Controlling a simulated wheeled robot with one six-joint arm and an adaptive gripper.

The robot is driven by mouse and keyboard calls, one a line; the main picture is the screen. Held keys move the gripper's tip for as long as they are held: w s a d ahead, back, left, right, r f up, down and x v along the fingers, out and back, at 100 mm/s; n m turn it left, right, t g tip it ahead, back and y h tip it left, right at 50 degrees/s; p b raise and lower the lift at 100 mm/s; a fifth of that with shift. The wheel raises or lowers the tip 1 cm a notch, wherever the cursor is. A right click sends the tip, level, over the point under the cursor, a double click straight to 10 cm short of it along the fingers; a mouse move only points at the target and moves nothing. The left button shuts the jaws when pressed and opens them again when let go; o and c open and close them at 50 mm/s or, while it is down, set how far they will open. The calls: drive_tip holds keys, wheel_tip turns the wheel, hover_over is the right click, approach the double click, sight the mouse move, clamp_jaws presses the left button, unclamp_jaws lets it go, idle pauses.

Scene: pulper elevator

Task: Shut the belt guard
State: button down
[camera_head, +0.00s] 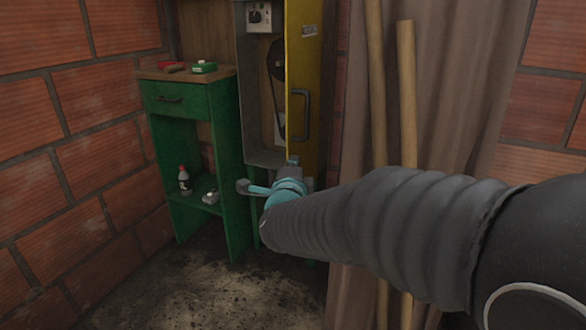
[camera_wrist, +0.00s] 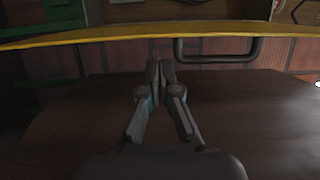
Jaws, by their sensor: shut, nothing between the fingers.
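The belt guard is a yellow door panel (camera_head: 303,75) that stands open on the right of a grey metal housing (camera_head: 261,157). A dark bar handle (camera_head: 300,115) is on its face, and it also shows in the wrist view (camera_wrist: 217,61). A dark pulley and belt (camera_head: 276,62) are exposed inside the housing. My gripper (camera_wrist: 160,65) is shut and empty, on the handle side of the guard. Its fingertips are left of the handle in the wrist view; I cannot tell whether they touch the panel.
A green cabinet (camera_head: 233,150) stands left of the housing, with small items on its top and a bottle (camera_head: 184,180) on its shelf. Wooden poles (camera_head: 407,95) and a brown curtain (camera_head: 450,90) are close on the right. The floor (camera_head: 200,290) in front is clear.

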drive_tip(key=shift+w, duration=2.6)
